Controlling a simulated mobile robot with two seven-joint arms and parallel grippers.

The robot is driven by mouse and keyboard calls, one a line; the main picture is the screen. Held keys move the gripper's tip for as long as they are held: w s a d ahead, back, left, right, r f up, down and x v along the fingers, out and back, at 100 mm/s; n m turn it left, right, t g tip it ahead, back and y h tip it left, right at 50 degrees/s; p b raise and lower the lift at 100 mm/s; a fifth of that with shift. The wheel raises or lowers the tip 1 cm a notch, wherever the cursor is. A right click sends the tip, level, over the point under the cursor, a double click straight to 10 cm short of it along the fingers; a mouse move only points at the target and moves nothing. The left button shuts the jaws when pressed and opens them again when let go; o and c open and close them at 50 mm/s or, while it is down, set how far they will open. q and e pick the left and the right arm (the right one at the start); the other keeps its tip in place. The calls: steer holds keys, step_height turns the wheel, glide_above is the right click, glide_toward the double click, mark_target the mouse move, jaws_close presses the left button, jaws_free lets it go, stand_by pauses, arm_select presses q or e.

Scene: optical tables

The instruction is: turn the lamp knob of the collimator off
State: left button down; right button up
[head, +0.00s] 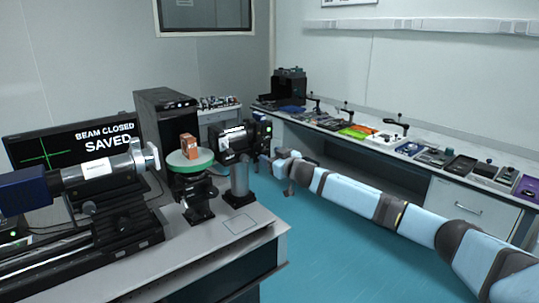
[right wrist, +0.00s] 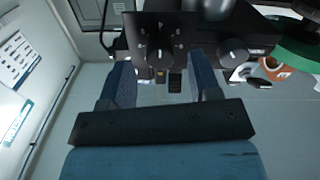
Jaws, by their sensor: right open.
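The collimator (head: 238,140) is a dark unit behind the round green-topped stage in the head view. In the right wrist view its black panel (right wrist: 190,35) is close, with a round dial knob (right wrist: 158,57) ringed by marks and a second knob (right wrist: 233,55) to its right. A small dark switch-like part (right wrist: 175,82) is below. Labels are not readable, so I cannot tell which is the lamp knob. My right gripper (head: 272,161) is open and empty beside the collimator. Its blue fingers (right wrist: 161,75) frame the dial knob without visibly gripping it. My left gripper is out of view.
The green stage (head: 190,161) carries an orange block (head: 189,146), close left of the collimator. A grey post (head: 239,180) stands in front. A monitor (head: 78,150) reads "BEAM CLOSED SAVED". The long bench (head: 345,130) behind my right arm holds several tools. The blue floor between is clear.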

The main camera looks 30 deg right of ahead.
steer(key=shift+w, duration=0.65)
steer(key=c, duration=0.9)
